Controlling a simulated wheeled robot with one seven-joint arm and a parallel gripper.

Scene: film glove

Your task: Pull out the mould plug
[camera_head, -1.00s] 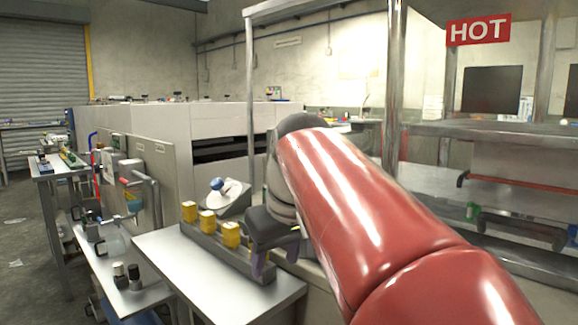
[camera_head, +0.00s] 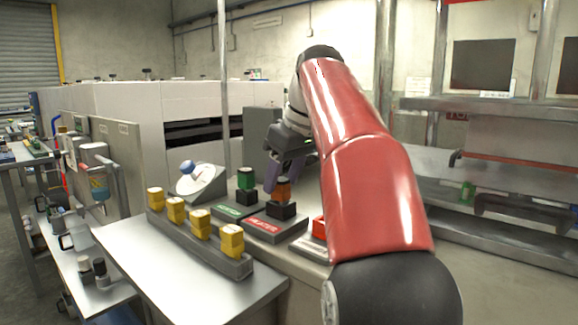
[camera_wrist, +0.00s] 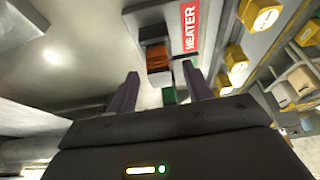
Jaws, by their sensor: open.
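A green plug (camera_head: 246,178) and an orange plug (camera_head: 283,190) stand upright in black sockets on dark plates beyond the bench. The plate nearer the orange plug has a red label, which reads HEATER in the wrist view (camera_wrist: 190,27). The green label (camera_head: 229,210) is too small to read, so I cannot tell which plug is the mould plug. My gripper (camera_head: 283,177) is open above and beside the orange plug. In the wrist view the orange plug (camera_wrist: 158,57) lies around the line between the fingertips, and the green plug (camera_wrist: 169,96) shows between the fingers.
Several yellow blocks (camera_head: 201,222) sit in a grey rail (camera_head: 237,266) in front. A tilted dial (camera_head: 204,183) with a blue knob stands to the left. A red part (camera_head: 319,227) is half hidden by my arm.

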